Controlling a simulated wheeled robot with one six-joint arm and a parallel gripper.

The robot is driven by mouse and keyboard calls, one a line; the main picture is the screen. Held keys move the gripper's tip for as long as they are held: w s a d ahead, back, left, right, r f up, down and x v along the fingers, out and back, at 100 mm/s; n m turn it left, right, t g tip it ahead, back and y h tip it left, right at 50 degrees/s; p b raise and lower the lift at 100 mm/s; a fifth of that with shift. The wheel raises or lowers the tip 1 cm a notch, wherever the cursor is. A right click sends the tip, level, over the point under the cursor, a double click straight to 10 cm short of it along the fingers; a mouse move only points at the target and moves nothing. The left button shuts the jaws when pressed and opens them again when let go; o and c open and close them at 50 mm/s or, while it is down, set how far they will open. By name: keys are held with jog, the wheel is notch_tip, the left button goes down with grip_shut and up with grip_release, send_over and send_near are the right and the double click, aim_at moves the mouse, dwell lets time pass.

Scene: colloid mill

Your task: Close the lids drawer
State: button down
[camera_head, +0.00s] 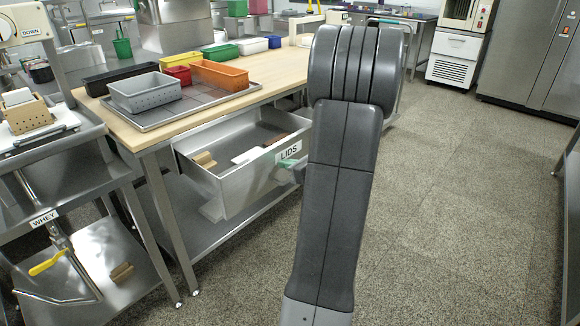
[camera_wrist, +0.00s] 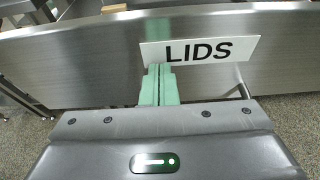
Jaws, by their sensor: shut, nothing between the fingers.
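The lids drawer (camera_head: 236,190) is a grey metal drawer under the wooden-topped table, pulled out, with a few brown and white pieces inside. Its front bears a white LIDS label (camera_head: 289,151), which also shows in the wrist view (camera_wrist: 200,51). My gripper (camera_wrist: 159,72) has pale green fingers shut together, with nothing between them. The fingertips are at the drawer front, at the lower left of the label in the wrist view; I cannot tell whether they touch it. In the head view my arm hides part of the gripper and the drawer's right end.
The wooden table (camera_head: 213,102) carries a grey tray with several coloured bins. A metal stand with a WHEY label (camera_head: 44,218) and a yellow-handled valve (camera_head: 48,262) is at the left. Open speckled floor (camera_head: 450,200) lies to the right.

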jog(key=p, duration=0.6)
send_over(233, 155)
jog(key=shift+s+d, duration=0.15)
jog(key=shift+r, duration=0.15)
jog(key=shift+r, duration=0.1)
